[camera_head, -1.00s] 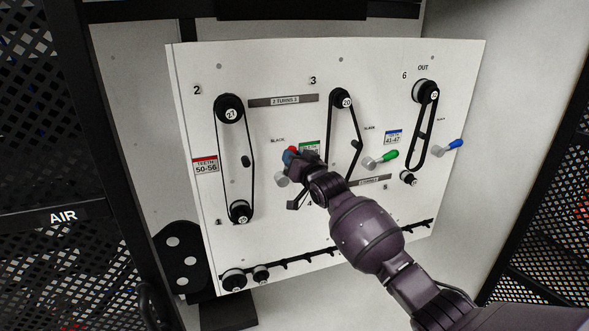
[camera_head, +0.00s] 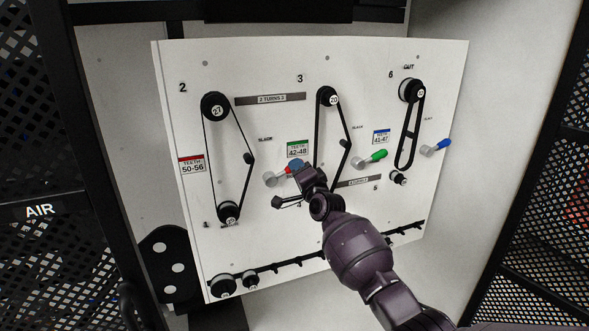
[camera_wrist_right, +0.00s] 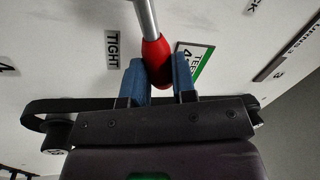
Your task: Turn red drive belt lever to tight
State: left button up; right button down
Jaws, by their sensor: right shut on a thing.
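The red drive belt lever (camera_head: 286,171) points right and slightly up from its grey hub (camera_head: 270,179) on the white panel. My right gripper (camera_head: 297,165) is at the lever's outer end. In the right wrist view the red knob (camera_wrist_right: 157,62) sits between the blue fingertips of my right gripper (camera_wrist_right: 159,78), which is shut on it. A TIGHT label (camera_wrist_right: 112,50) shows left of the knob there. My left gripper is not in view.
A green lever (camera_head: 375,157) and a blue lever (camera_head: 440,146) stand on the panel to the right. The middle belt (camera_head: 346,124) runs close to my right gripper. Black mesh frames stand at both sides. Spare pulleys (camera_head: 222,285) hang low on the panel.

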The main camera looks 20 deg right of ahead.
jog(key=shift+d+f+m, duration=0.2)
jog(key=shift+f+m, duration=0.45)
jog(key=shift+m, duration=0.35)
jog(key=shift+b, duration=0.3)
jog(key=c, duration=0.9)
grip_release()
jog(key=shift+s+d+f+p, duration=0.2)
jog(key=shift+s+f, duration=0.15)
jog(key=shift+s, duration=1.4)
jog(key=shift+s+d+f+p, duration=0.1)
jog(key=shift+s+f+p, duration=0.2)
jog(key=shift+s, duration=1.5)
jog(key=shift+s+d+f+p, duration=0.15)
jog(key=shift+s+f, duration=0.25)
jog(key=shift+s, duration=1.35)
